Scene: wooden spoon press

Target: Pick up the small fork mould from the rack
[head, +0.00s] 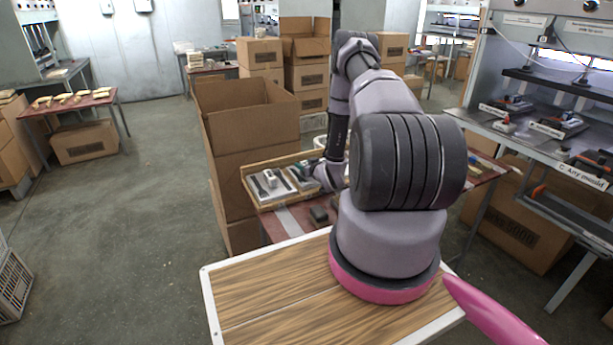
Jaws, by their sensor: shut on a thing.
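A shallow tan rack (262,205) sits on the red-topped table in the middle of the head view. It holds several grey, block-like moulds, among them one at its left side (266,184). My gripper (312,174) is low at the right end of the rack, shut on a mould there. The fingertips and the held mould are small and partly hidden by my wrist. I cannot make out the shape in the held mould, or whether it is clear of the rack.
Open cardboard boxes (246,125) stand close behind and left of the rack. A workbench with moulds and a press (550,125) stands at the right.

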